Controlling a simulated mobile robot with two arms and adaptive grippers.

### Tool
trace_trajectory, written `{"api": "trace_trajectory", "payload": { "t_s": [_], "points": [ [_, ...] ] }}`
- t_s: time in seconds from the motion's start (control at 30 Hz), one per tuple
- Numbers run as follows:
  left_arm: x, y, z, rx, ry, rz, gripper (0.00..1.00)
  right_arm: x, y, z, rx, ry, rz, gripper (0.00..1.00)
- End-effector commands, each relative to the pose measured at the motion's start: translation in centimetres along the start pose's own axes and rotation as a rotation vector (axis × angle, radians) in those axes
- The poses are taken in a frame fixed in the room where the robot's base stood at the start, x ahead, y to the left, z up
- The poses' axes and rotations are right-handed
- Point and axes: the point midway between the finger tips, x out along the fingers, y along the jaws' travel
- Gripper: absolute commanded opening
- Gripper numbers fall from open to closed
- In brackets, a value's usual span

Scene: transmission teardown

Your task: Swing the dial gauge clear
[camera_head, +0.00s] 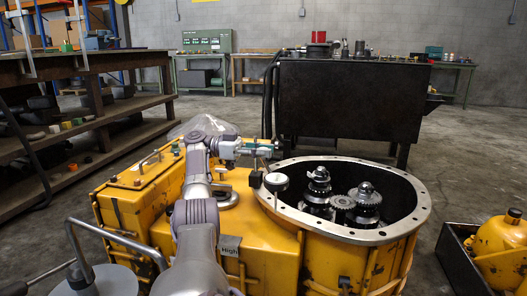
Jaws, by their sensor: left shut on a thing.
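The dial gauge (276,182) shows as a small round pale face with a dark rim, at the left edge of the open round housing (413,219). A dark knob and thin rods of its stand show just beside and above it. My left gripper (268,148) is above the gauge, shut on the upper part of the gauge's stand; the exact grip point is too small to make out. Inside the housing stand two metal gear shafts (318,188), to the right of the gauge. My right gripper is not in view.
The yellow transmission case (262,238) fills the middle. A dark tray (456,262) with a yellow part (500,240) is at right. A black bench (350,100) stands behind, and a shelved workbench (75,128) at left. Grey floor is open between them.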

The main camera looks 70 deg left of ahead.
Motion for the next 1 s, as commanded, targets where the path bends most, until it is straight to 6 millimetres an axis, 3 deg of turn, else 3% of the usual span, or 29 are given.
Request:
{"api": "trace_trajectory", "payload": {
  "t_s": [0.1,0.13,0.3,0.67,1.0],
  "points": [
    [0.1,0.1,0.4,-0.008,-0.007,0.005,0.00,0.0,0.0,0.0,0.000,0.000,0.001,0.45],
    [0.1,0.1,0.5,-0.008,-0.007,0.005,0.27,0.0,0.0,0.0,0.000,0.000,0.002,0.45],
    [0.1,0.0,0.3,-0.006,-0.005,0.003,0.52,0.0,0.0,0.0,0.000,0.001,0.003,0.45],
    [0.0,0.0,-0.4,-0.001,-0.002,0.001,0.52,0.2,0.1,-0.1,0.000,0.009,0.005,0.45],
    [0.0,0.0,-6.7,0.001,-0.002,0.001,0.52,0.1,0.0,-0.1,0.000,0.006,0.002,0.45]
  ]
}}
